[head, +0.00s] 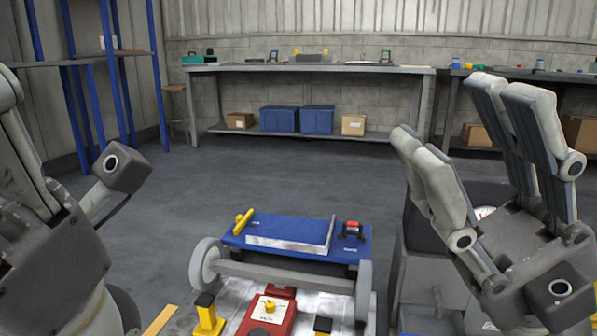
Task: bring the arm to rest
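My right gripper (460,112) is at the right of the head view, raised, its pale padded fingers pointing up and spread well apart. Nothing is between them. My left gripper (50,235) is at the left edge, partly cut off by the frame. Its dark housing and part of a pale finger show, but its fingertips do not, so its opening is unclear. Both grippers are apart from the chassis (265,270) at the bottom middle, which has grey wheels, an axle and a blue plate (350,245).
A yellow part (243,221) and a small red and black part (352,229) sit on the blue plate. A red box (268,312) and yellow posts (207,318) are nearer. A workbench (300,69) and blue rack (116,80) stand behind. The grey floor between is clear.

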